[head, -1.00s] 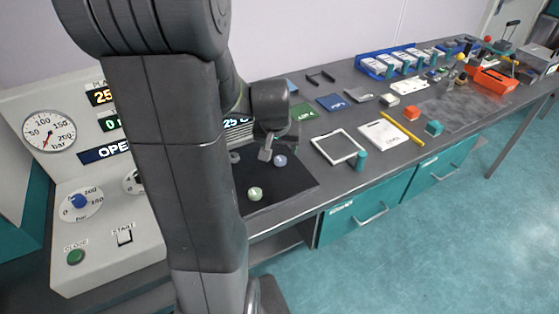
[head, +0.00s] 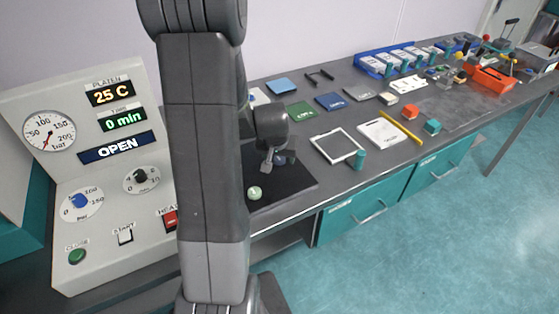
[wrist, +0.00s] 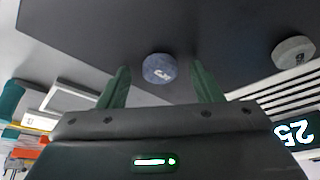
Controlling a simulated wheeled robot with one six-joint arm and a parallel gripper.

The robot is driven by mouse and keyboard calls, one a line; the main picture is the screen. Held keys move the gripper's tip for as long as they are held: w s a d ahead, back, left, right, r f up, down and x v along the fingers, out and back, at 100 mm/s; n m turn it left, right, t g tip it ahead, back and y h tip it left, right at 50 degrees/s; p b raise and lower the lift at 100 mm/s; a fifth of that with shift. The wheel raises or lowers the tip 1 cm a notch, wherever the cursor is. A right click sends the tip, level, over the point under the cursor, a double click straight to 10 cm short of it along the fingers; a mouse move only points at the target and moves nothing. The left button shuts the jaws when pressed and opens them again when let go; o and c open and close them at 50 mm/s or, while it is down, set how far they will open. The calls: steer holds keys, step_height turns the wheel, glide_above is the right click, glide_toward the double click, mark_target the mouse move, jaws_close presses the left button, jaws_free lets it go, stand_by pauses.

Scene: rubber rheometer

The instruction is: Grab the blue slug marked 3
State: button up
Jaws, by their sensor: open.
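The blue slug (wrist: 159,68) lies on a dark mat (wrist: 90,30) in the wrist view, with a pale mark on its top that looks like a 3. My gripper (wrist: 162,78) is open, its two green fingers apart, with the slug just ahead of and between the fingertips. It does not appear to touch either finger. In the head view my gripper (head: 270,166) is low over the dark mat (head: 295,185) and largely hides the blue slug.
A pale green slug (head: 254,193) lies near the mat's front edge. A grey slug (wrist: 293,50) is at the right in the wrist view. The press panel (head: 100,180) stands left. A white-framed tablet (head: 338,146) and teal cylinder (head: 360,160) lie right of the mat.

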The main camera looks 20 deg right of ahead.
steer(key=c, duration=1.1)
